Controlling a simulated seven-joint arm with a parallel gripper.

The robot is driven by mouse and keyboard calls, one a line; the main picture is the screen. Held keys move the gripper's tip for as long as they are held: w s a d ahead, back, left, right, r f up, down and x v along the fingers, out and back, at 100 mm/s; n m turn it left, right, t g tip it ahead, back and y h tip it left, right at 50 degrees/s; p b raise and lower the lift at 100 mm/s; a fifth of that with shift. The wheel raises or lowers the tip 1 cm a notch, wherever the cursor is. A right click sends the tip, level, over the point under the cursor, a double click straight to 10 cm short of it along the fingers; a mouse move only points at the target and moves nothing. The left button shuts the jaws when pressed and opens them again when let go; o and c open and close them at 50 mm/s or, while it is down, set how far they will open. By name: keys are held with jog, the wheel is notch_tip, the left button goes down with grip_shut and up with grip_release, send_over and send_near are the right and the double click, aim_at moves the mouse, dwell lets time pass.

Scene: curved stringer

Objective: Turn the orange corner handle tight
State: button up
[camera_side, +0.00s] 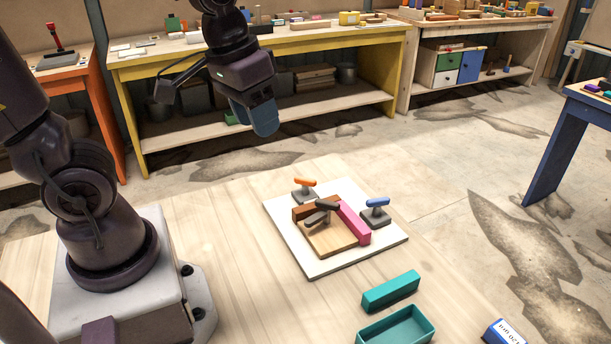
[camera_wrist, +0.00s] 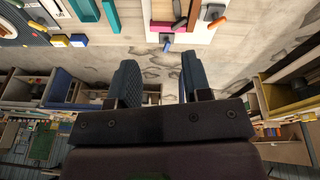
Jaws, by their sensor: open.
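The orange corner handle (camera_side: 305,182) sits on a dark base at the far-left corner of the white board (camera_side: 290,247); it also shows near the top of the wrist view (camera_wrist: 218,22). A blue handle (camera_side: 377,202) stands at the right corner of the board. A dark handle (camera_side: 322,210) stands over the wooden panel (camera_side: 331,240), beside a brown strip (camera_side: 300,213) and a pink strip (camera_side: 353,222). My gripper (camera_side: 265,118) is in the air, above and left of the orange handle in the side view. In the wrist view its fingers (camera_wrist: 160,78) are apart and empty.
A teal block (camera_side: 391,291) and an open teal box (camera_side: 398,328) lie on the table in front of the board. A blue box (camera_side: 503,332) is at the right edge. The table left of the board is clear. A yellow bench (camera_side: 260,47) stands behind.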

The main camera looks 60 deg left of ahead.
jog(key=w+a+f+n+g, duration=0.2)
jog(key=w+a+f+n, duration=0.3)
jog(key=w+n, duration=0.2)
jog(key=n, duration=1.8)
send_near(305, 178)
jog(key=shift+g, duration=0.4)
jog(key=f, duration=0.9)
jog(key=shift+w+d+f, duration=0.1)
jog(key=shift+w+d, duration=0.05)
jog(key=shift+w, duration=0.25)
jog(key=shift+c, duration=0.3)
grip_shut()
